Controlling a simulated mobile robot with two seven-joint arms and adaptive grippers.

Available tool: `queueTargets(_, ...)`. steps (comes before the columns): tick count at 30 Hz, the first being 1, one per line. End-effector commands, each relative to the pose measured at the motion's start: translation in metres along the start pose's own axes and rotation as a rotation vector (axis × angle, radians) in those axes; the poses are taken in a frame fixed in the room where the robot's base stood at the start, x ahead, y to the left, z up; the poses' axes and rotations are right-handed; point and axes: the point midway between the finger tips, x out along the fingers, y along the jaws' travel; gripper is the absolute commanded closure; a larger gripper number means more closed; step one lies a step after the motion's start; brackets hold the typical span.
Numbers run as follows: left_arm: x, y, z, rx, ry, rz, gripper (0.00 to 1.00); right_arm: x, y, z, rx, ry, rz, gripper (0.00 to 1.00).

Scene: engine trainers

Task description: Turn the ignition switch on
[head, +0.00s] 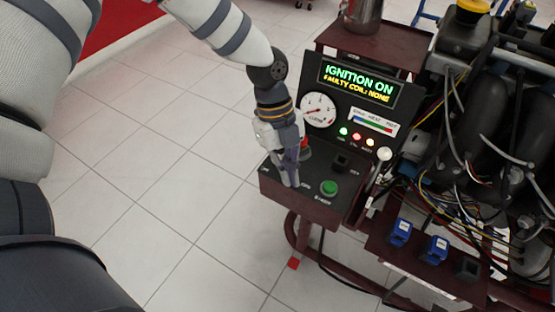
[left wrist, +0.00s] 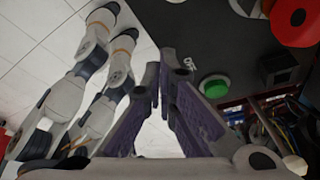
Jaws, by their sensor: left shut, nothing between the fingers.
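The dark control panel (head: 275,188) shows in the head view, with a lit display (head: 357,86) above it reading "IGNITION ON" and "FAULTY COIL: NONE". My left gripper (head: 291,182) points down at the panel's left part, fingers together and empty. In the left wrist view its closed fingertips (left wrist: 160,68) meet near a small white label. I cannot pick out the ignition switch for certain; the gripper hides part of the panel. A green button (head: 329,187) is right of the fingertips and also shows in the left wrist view (left wrist: 213,85). My right gripper is not in view.
A red knob (head: 305,152) is close behind the fingers. A black switch (head: 341,161) sits farther right. A dial gauge (head: 318,110) and small lamps stand behind. The engine (head: 490,125), with loose wires, is at the right. Open tiled floor is at the left.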

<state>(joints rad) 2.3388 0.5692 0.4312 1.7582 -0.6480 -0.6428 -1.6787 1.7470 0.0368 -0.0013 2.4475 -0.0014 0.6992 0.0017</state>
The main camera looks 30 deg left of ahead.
Motion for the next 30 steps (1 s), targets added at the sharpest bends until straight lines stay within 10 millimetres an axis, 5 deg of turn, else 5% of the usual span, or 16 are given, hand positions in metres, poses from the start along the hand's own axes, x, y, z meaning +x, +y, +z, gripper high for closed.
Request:
queueTargets(6, -0.057, -0.003, -0.001, 0.001, -0.003, -0.009, 1.0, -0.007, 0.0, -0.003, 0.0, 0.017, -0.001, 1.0)
queueTargets(12, -0.09, -0.004, -0.001, 0.0, -0.003, -0.006, 1.0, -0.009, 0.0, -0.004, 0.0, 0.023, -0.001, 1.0)
queueTargets(30, -0.101, -0.003, -0.001, -0.001, 0.0, -0.001, 1.0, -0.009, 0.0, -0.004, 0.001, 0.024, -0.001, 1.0)
